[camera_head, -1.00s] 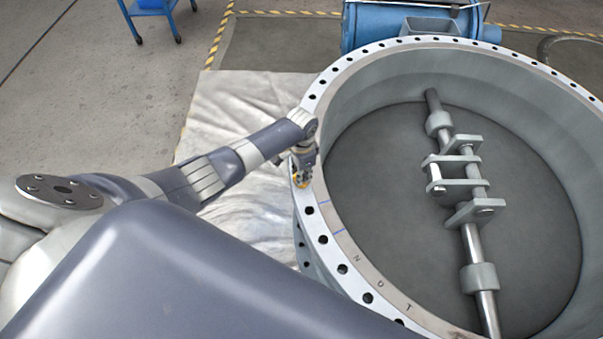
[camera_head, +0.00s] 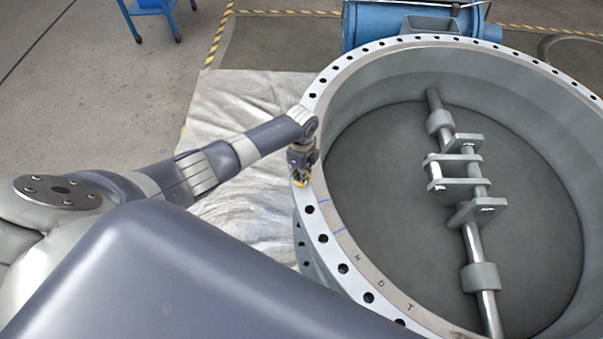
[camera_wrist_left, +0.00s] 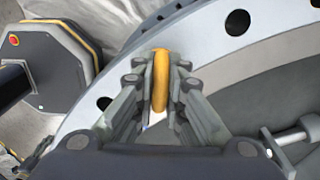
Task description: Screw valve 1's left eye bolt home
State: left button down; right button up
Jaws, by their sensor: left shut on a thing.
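Valve 1 (camera_head: 327,206) is a large round grey valve body with a flange full of bolt holes. Its left eye bolt is a yellow ring (camera_wrist_left: 161,82) standing upright on the flange in the left wrist view. My left gripper (camera_head: 301,178) is over the left side of the flange in the head view. In the left wrist view its two fingers (camera_wrist_left: 160,95) are shut on the yellow ring, one on each side. The eye bolt's shank is hidden, so I cannot tell how deep it sits. My right gripper is not in view.
Inside the valve are a grey disc (camera_head: 375,220) and a shaft with brackets (camera_head: 470,243). A pale sheet (camera_head: 222,112) lies on the floor to the left. A blue machine (camera_head: 372,25) stands behind the valve, and a blue trolley (camera_head: 150,10) at top left.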

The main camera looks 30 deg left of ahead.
pick_arm(q)
jog(key=m+b, duration=0.1)
jog(key=m, duration=0.3)
jog(key=shift+m, duration=0.3)
jog(key=m+b, duration=0.1)
jog(key=m, duration=0.4)
jog(key=shift+b, duration=0.3)
jog(key=shift+m, duration=0.3)
jog(key=c, duration=1.7)
grip_release()
jog(key=shift+o, duration=0.2)
notch_tip(320, 180, up, 12)
jog(key=shift+r, duration=0.1)
